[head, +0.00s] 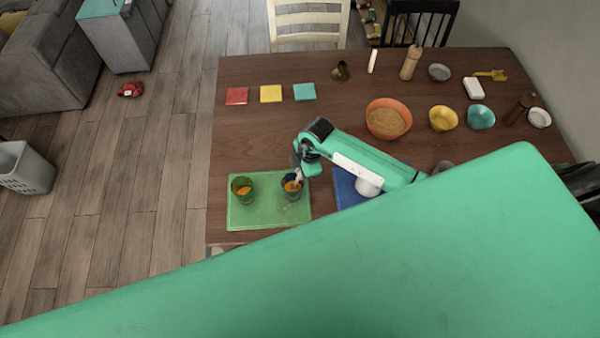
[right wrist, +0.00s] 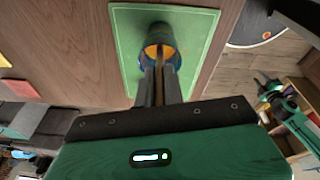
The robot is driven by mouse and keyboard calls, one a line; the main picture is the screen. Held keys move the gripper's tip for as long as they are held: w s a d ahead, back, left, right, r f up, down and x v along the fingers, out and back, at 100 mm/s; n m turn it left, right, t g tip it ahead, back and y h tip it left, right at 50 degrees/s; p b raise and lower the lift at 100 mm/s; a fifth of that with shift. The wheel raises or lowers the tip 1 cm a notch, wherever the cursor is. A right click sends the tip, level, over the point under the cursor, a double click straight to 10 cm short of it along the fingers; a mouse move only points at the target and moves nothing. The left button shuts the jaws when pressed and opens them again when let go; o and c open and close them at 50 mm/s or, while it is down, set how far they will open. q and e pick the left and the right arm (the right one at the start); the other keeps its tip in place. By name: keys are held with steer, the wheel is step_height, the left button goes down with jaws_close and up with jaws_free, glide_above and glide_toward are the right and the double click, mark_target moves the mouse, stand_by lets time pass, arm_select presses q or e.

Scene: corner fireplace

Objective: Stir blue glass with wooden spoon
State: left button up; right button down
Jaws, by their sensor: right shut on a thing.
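The blue glass (head: 291,191) stands on the right part of a green cutting board (head: 262,222), with orange contents inside. It also shows in the right wrist view (right wrist: 150,62), beyond my fingers. My right gripper (head: 298,172) is above the blue glass and shut on the wooden spoon (right wrist: 160,52). The spoon points down into the glass; its lower end is hidden in the contents. A green glass (head: 242,190) with orange contents stands to the left on the same board. My left gripper is not in view.
A blue board (head: 345,186) with a white round thing (head: 368,187) lies partly under my right arm. An orange bowl (head: 388,119), yellow bowl (head: 443,118) and teal bowl (head: 481,117) stand farther back.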

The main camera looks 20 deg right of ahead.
step_height(320, 180, up, 7)
steer(key=d, duration=0.1)
steer(key=shift+s+d, duration=0.2)
stand_by(0.5)
stand_by(0.7)
steer(key=shift+r, duration=2.55)
